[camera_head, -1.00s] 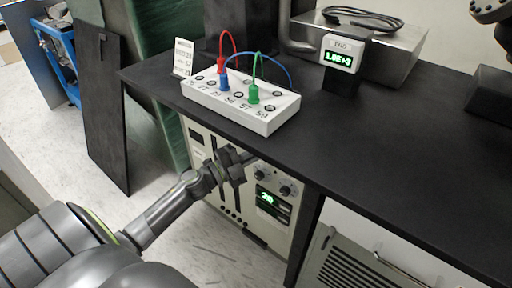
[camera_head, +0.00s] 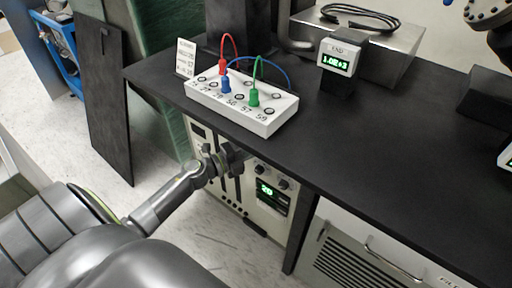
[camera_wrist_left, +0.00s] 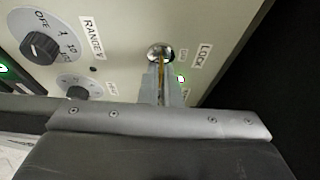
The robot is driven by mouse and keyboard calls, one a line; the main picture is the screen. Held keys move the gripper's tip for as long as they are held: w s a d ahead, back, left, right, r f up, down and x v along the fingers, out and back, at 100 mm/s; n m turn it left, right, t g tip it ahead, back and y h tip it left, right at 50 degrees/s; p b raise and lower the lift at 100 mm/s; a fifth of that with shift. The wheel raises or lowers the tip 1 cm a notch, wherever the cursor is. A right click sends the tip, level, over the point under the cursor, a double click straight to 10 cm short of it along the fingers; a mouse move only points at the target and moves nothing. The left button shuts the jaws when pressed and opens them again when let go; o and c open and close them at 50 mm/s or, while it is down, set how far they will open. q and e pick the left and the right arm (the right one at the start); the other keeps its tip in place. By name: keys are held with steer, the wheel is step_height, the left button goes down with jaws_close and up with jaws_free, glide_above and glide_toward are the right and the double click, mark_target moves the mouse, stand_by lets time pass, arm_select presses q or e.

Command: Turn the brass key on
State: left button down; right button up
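The brass key (camera_wrist_left: 161,76) stands in the round lock (camera_wrist_left: 160,52) on the cream panel in the left wrist view, beside the LOCK label. Only its thin edge shows. My left gripper (camera_wrist_left: 162,88) has its grey fingers close on either side of the key, appearing shut on it. In the head view my left gripper (camera_head: 238,158) is at the front of the cream instrument (camera_head: 225,205) under the black bench, and it hides the key there. My right gripper is in neither view.
The black bench top (camera_head: 400,140) overhangs the instrument. On it stand a white socket box (camera_head: 265,123) with red, blue and green leads, a card (camera_head: 186,56) and a green-lit END display (camera_head: 337,60). A RANGE knob (camera_wrist_left: 40,46) is left of the lock.

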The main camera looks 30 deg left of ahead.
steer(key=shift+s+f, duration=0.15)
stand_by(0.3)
arm_select(q)
steer(key=c, duration=1.6)
jaws_free()
steer(key=shift+c, duration=0.2)
steer(key=shift+s, duration=0.1)
